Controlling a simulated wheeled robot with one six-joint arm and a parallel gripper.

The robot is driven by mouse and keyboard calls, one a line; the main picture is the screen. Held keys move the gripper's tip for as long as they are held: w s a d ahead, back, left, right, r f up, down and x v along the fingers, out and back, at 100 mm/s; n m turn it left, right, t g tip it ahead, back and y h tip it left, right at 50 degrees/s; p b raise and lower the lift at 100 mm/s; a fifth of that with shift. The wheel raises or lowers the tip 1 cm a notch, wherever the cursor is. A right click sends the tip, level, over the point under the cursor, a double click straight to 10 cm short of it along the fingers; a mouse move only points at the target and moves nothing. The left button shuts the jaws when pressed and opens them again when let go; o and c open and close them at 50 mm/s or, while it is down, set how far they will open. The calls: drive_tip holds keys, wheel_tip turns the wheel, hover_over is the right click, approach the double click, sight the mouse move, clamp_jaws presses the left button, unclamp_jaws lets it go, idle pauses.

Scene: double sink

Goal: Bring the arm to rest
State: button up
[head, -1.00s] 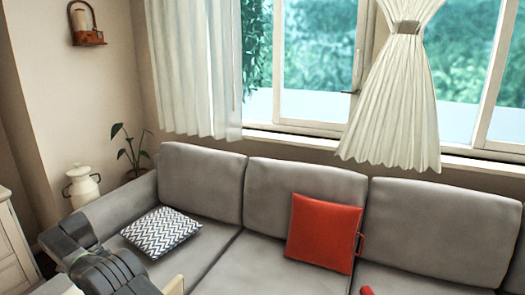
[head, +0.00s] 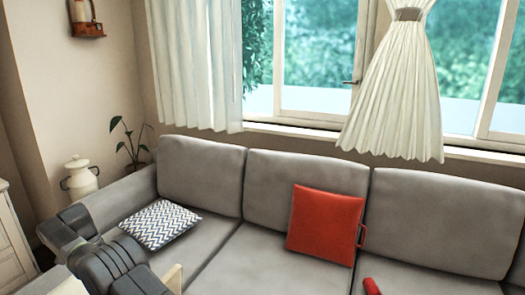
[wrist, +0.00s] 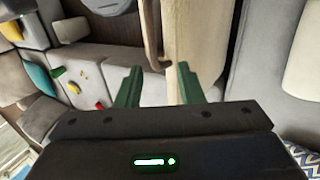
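My arm (head: 110,262) shows in the lower left of the head view, dark grey and bent, in front of the sofa's left end. My gripper (wrist: 160,68) shows in the wrist view with two green fingers. They stand apart with a clear gap between them, and nothing is held. A beige upright surface and a grey sofa part lie beyond the fingertips; I cannot tell how far away. The fingers are not visible in the head view.
A grey sofa (head: 200,180) spans the head view, with a zigzag cushion (head: 160,224) and a red cushion (head: 325,224) on it. A white jug (head: 80,178) and a plant (head: 130,142) stand at left. The wrist view shows several small coloured things on grey upholstery.

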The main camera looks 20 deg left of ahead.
drive_tip(key=x, duration=0.8)
drive_tip(key=shift+d, duration=0.15)
drive_tip(key=shift+w+d+f, duration=0.1)
drive_tip(key=shift+d+f, duration=0.1)
drive_tip(key=shift+d, duration=0.1)
drive_tip(key=shift+d+f, duration=0.1)
drive_tip(key=shift+d, duration=0.85)
